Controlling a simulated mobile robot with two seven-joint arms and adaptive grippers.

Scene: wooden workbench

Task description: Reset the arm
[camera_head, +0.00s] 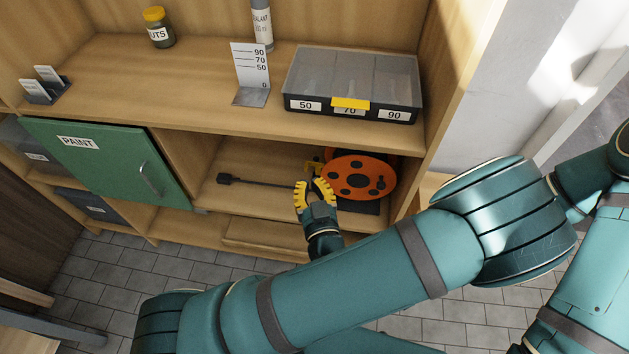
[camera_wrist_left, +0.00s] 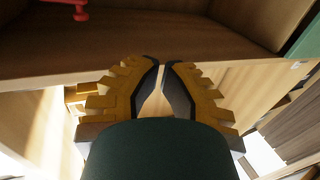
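My left gripper (camera_head: 315,192), with yellow toothed fingers, is in front of the open shelf compartment under the worktop. Its fingertips nearly meet in the left wrist view (camera_wrist_left: 161,62), with only a thin gap and nothing visible between them. In the head view it lies just left of an orange reel (camera_head: 357,180) and overlaps the right end of a dark rod-like tool (camera_head: 250,183). Whether it touches either one cannot be told. My right gripper is outside both views.
A green PAINT door (camera_head: 110,165) stands to the left. Above, the worktop (camera_head: 190,85) holds a lidded, numbered organizer box (camera_head: 300,103), a marked bracket (camera_head: 250,75), a yellow-capped jar (camera_head: 158,32) and a sealant tube (camera_head: 262,25). Tiled floor (camera_head: 105,265) lies open in front.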

